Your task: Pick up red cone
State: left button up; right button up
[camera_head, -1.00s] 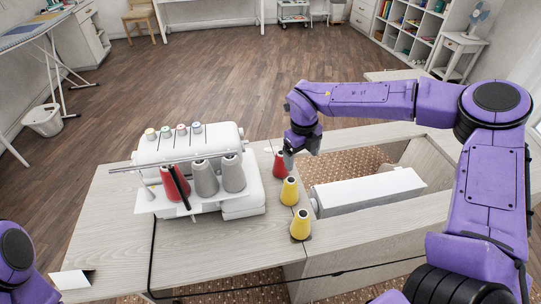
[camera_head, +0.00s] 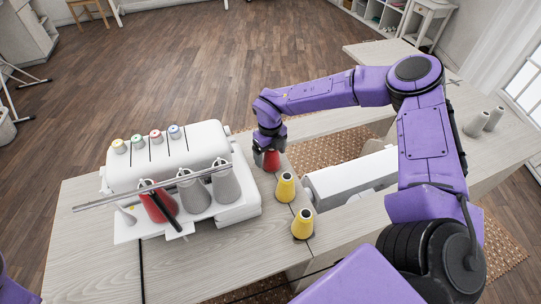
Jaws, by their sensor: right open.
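A red cone (camera_head: 271,161) stands on the table just right of the white serger, at the back of a row with two yellow cones. My right gripper (camera_head: 268,156) is right over it, fingers pointing down around its upper part; the fingers hide part of the cone. The gripper is open. Another red cone (camera_head: 157,204) stands on the thread stand of the serger (camera_head: 170,150), beside two grey cones. Of my left arm only a purple bit shows at the lower left edge; its gripper is out of view.
Two yellow cones (camera_head: 285,187) (camera_head: 303,224) stand close in front of the red cone. A white sewing machine (camera_head: 345,178) lies in the cabinet recess to the right. Grey cones (camera_head: 482,122) stand on the far right tabletop. The table front (camera_head: 190,265) is bare.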

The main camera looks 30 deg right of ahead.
jog(key=shift+s+d+f, duration=0.1)
jog(key=shift+s+f, duration=0.1)
jog(key=shift+f, duration=0.25)
jog(key=c, duration=1.2)
jog(key=shift+o, duration=0.2)
